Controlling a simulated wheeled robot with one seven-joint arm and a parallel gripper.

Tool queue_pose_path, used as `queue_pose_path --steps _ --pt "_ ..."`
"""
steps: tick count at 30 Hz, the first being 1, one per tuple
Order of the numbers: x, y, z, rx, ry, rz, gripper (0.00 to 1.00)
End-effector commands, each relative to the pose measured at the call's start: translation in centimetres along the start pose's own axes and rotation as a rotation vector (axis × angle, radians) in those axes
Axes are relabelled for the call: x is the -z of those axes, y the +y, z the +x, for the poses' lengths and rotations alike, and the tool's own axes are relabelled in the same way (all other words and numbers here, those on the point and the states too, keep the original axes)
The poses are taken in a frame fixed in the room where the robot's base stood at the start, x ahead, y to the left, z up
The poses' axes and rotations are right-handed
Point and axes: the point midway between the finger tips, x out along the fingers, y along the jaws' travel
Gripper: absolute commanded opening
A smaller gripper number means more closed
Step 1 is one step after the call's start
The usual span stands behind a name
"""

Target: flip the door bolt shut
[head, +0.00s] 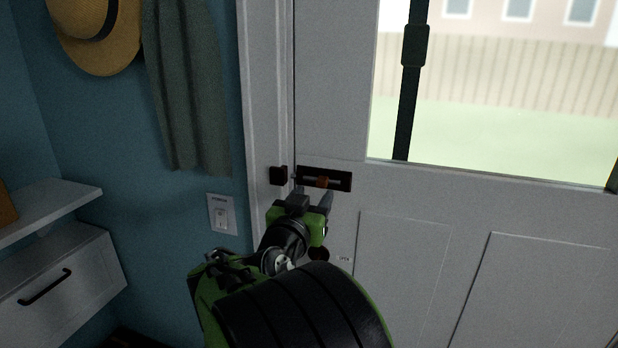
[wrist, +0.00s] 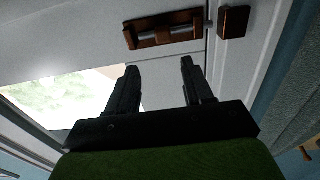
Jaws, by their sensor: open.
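The door bolt (head: 342,181) is a dark bronze plate with a silver rod and a small orange-brown knob (head: 322,182), mounted on the white door. It also shows at the top of the wrist view (wrist: 133,38).
A dark round knob or lock (head: 319,254) on the door is partly hidden by my gripper. A light switch (head: 221,214), a hanging grey-green cloth (head: 187,90) and a straw hat (head: 97,35) are on the blue wall. A shelf and drawer (head: 60,280) stand at left.

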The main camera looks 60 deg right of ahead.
Motion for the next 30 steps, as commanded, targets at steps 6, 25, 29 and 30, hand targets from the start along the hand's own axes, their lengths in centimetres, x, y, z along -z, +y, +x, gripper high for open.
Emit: queue_pose_path --steps 6,25,29,30 --pt "0.3 0.3 5.3 -0.017 0.001 -0.023 0.51" --pt "-0.5 -0.3 7.9 -0.001 -0.011 -0.016 0.27" --pt "-0.5 -0.2 7.9 -0.001 -0.011 -0.016 0.07" --pt "-0.5 -0.2 7.9 -0.001 -0.011 -0.016 0.01"
